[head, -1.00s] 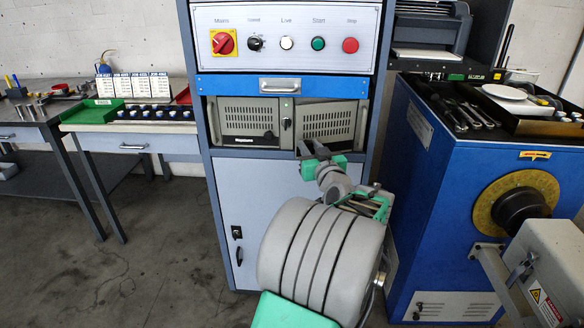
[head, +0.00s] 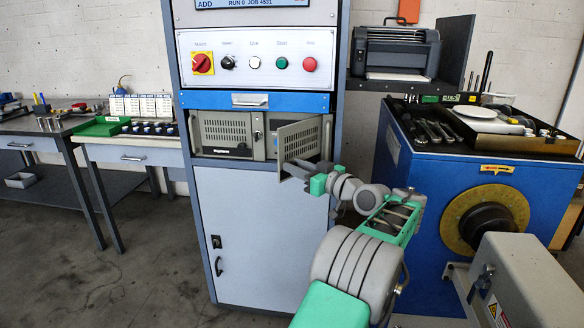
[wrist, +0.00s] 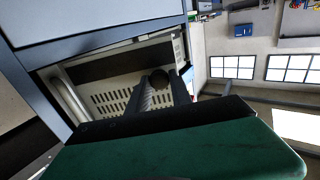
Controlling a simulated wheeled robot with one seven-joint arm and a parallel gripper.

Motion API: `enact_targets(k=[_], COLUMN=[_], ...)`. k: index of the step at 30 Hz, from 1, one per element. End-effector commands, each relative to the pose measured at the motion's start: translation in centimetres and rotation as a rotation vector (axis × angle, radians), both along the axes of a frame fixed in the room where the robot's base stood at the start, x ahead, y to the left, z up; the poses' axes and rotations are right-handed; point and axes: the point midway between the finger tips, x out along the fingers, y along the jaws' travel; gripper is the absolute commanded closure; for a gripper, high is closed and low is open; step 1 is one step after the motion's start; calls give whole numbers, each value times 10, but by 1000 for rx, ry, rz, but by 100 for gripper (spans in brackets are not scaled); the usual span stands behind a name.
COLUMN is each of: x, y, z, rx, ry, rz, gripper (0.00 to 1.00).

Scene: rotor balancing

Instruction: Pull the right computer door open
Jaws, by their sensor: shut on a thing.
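The right computer door (head: 299,139) is a beige slotted panel in the cabinet bay. It stands partly open, its left edge swung outward, and the dark inside shows at its left. The left computer door (head: 224,133) is closed.
The grey cabinet (head: 250,225) has a blue drawer (head: 290,102) above the bay and a switch panel (head: 255,55) higher up. A blue machine (head: 425,215) stands close on the right. A side table (head: 133,157) stands left. Floor is clear at left front.

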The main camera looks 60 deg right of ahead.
Motion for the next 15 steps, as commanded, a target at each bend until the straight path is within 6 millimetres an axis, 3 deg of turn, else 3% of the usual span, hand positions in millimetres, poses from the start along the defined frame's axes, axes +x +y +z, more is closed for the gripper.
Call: enact_targets(k=[11, 12, 15], x=[2, 2, 2], y=[-1, -1, 0], z=[1, 1, 1], rx=[-3, -3, -3], ry=[-1, -1, -1], rz=[0, 1, 3], gripper=[100, 73, 64])
